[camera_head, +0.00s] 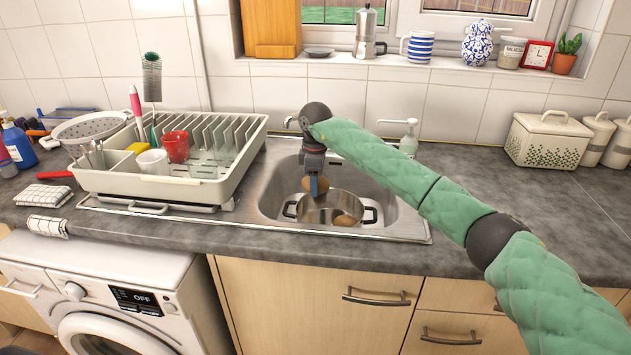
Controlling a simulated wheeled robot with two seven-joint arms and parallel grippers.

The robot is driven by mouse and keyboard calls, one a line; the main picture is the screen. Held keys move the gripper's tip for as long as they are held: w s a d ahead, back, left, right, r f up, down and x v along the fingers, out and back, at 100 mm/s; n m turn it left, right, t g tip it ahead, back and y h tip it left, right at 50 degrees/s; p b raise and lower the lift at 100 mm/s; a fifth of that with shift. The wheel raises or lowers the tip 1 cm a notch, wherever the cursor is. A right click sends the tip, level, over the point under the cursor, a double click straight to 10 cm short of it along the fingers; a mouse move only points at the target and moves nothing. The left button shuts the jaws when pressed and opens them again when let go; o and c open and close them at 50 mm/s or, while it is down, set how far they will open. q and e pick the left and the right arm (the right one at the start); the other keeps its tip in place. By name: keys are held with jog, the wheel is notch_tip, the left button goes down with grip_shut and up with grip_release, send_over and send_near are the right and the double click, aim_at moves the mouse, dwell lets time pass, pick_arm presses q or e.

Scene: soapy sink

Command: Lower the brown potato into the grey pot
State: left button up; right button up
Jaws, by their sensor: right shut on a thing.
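The grey pot (320,216) stands in the sink basin, with a dark handle on each side. My right gripper (316,186) points down over the pot and is shut on a brown potato (322,184), mostly hidden behind the fingers. The held potato appears at about the height of the pot's far rim; I cannot tell whether it is above or inside it. Another brown potato (344,220) lies in the pot, towards its right side. My left gripper is not in view.
A dish rack (110,182) with a red cup (176,146) and a white cup (153,162) stands left of the sink. A soap dispenser (409,140) stands behind the basin. A cream box (545,140) is at the right. The counter right of the sink is clear.

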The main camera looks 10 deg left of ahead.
jog(key=shift+f+b, duration=1.45)
jog(key=shift+f, duration=2.2)
jog(key=shift+f+b, duration=0.7)
jog(key=shift+f, duration=1.1)
jog(key=o, duration=1.2)
jog(key=shift+c, duration=0.2)
jog(key=shift+r, duration=0.15)
